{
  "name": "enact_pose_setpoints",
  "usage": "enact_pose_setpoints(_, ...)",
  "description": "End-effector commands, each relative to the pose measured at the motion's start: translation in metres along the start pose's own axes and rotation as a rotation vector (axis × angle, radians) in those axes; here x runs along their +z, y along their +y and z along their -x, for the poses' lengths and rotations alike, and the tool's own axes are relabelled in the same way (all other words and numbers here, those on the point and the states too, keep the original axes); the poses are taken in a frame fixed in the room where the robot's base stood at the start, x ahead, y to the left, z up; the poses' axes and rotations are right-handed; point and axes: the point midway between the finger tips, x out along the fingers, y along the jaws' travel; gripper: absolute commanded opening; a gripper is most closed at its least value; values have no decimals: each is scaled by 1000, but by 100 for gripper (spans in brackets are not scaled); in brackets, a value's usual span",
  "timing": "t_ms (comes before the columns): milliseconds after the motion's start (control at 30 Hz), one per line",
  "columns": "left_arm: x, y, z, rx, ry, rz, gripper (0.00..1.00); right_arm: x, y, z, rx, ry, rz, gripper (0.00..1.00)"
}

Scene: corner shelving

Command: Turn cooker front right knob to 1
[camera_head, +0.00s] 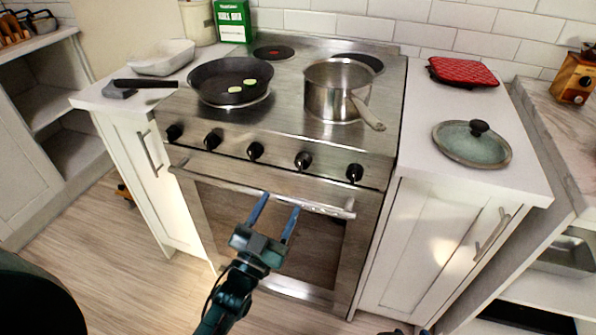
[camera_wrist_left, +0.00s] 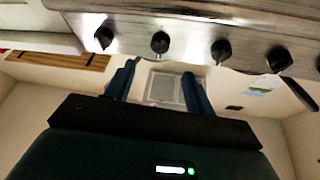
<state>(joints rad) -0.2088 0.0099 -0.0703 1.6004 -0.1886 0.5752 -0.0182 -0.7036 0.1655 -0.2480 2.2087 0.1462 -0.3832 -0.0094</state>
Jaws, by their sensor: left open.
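The cooker front panel (camera_head: 280,160) carries a row of several black knobs. The rightmost knob (camera_head: 355,173) is at the panel's right end, and another knob (camera_head: 303,160) is to its left. Knobs also show along the top of the left wrist view (camera_wrist_left: 221,51). I cannot read any markings. My left gripper (camera_head: 281,202) is open and empty, in front of the oven door and below the knobs; its fingers also show in the left wrist view (camera_wrist_left: 160,80). It appears apart from every knob. Only a sliver of my right gripper (camera_head: 408,332) shows at the bottom edge.
The oven handle (camera_head: 250,188) runs across below the knobs, close to my left gripper. A frying pan (camera_head: 230,77) and a steel saucepan (camera_head: 336,95) stand on the cooktop. The saucepan's handle (camera_head: 368,115) points toward the front right. A lid (camera_head: 465,150) lies on the right counter.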

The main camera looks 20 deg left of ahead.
Motion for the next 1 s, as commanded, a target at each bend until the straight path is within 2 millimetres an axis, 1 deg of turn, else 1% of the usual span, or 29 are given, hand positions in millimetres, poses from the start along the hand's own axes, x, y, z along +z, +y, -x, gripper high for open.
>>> enact_pose_setpoints(33,-2,0,-13,-1,4,0,54,1,0,0,0,-5,-1,36)
enact_pose_setpoints(200,-2,0,-50,-1,4,1,54,3,0,-1,-2,-15,-2,36)
enact_pose_setpoints(300,-1,0,-67,0,1,1,54,0,0,-3,-3,-10,0,36)
enact_pose_setpoints(433,0,0,-84,0,0,1,54,-3,0,-5,-4,-4,1,36)
enact_pose_setpoints(600,0,0,-95,0,-2,1,54,-2,0,-5,-4,-7,1,36)
enact_pose_setpoints(867,0,0,-96,0,-2,1,54,-1,-1,-4,-5,-11,-1,36)
enact_pose_setpoints(900,0,0,-96,0,-2,1,53,-1,-1,-4,-5,-11,-1,36)
enact_pose_setpoints(1000,0,0,-96,0,-2,1,45,0,-1,-4,-5,-13,-1,36)
